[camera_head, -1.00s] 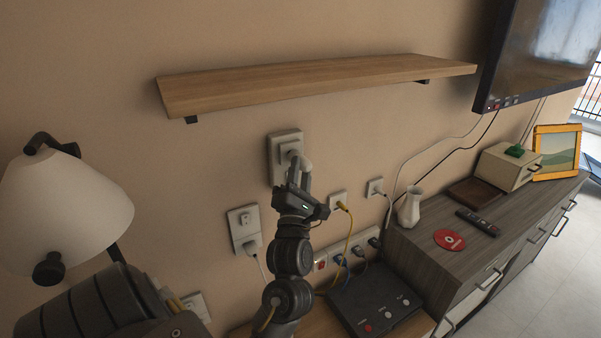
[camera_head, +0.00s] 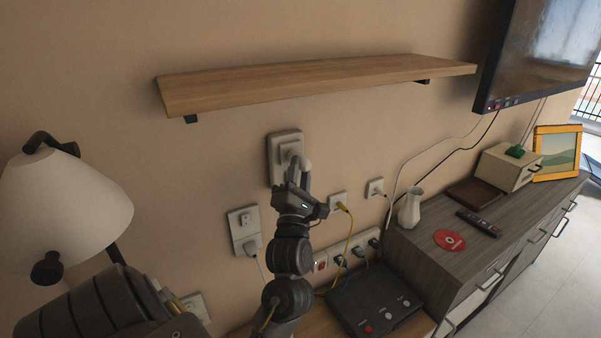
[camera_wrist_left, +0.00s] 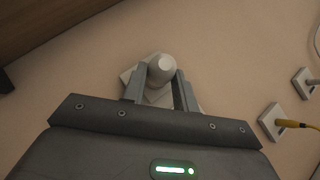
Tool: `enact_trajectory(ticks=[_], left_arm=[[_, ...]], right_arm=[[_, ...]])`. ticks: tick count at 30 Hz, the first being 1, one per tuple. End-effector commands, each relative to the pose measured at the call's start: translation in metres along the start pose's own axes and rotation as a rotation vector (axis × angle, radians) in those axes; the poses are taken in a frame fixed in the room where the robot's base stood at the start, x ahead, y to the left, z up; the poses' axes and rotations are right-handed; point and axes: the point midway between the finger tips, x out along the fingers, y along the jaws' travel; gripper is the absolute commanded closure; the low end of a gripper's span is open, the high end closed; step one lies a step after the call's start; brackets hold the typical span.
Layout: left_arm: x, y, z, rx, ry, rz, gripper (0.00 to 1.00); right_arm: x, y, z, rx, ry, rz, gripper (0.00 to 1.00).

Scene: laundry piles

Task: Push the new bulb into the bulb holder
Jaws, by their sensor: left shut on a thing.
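The white bulb (camera_head: 306,166) is at the wall in front of the bulb holder (camera_head: 285,141), a pale rectangular fitting under the shelf. My left gripper (camera_head: 298,170) is shut on the bulb. In the left wrist view the bulb's round end (camera_wrist_left: 161,68) shows between the two fingers (camera_wrist_left: 160,90), and part of the holder's plate (camera_wrist_left: 127,75) shows behind it. The bulb's base is hidden, so how deep it sits in the holder cannot be told. My right gripper is not in view.
A wooden shelf (camera_head: 310,84) juts out above the holder. A white lamp shade (camera_head: 62,205) stands at left. Wall sockets (camera_head: 244,228) and a yellow cable (camera_head: 349,238) are below and right. A dark cabinet (camera_head: 425,250) with a white vase (camera_head: 410,207) is at right.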

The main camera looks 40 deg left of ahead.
Motion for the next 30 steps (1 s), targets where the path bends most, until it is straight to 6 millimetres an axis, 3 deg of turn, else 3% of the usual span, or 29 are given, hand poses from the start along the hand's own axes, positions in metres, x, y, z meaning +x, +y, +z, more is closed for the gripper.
enact_trajectory(ticks=[18, 19, 21, 25, 30], left_arm=[[0.0067, 0.0002, -0.0070, 0.000, 0.000, 0.001, 1.00], [0.0069, 0.0003, -0.0070, 0.000, 0.000, 0.001, 0.70], [0.0068, 0.0003, -0.0068, 0.000, 0.000, 0.001, 0.61], [0.0067, 0.0002, -0.0068, 0.000, 0.000, 0.001, 0.46], [0.0066, 0.0001, -0.0068, 0.000, 0.000, 0.000, 0.46]], right_arm=[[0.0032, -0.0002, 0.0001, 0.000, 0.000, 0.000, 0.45], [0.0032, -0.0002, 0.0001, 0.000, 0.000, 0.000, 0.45], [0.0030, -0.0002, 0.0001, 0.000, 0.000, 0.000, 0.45], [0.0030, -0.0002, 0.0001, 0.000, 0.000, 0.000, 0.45], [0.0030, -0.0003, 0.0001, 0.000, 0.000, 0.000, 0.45]])
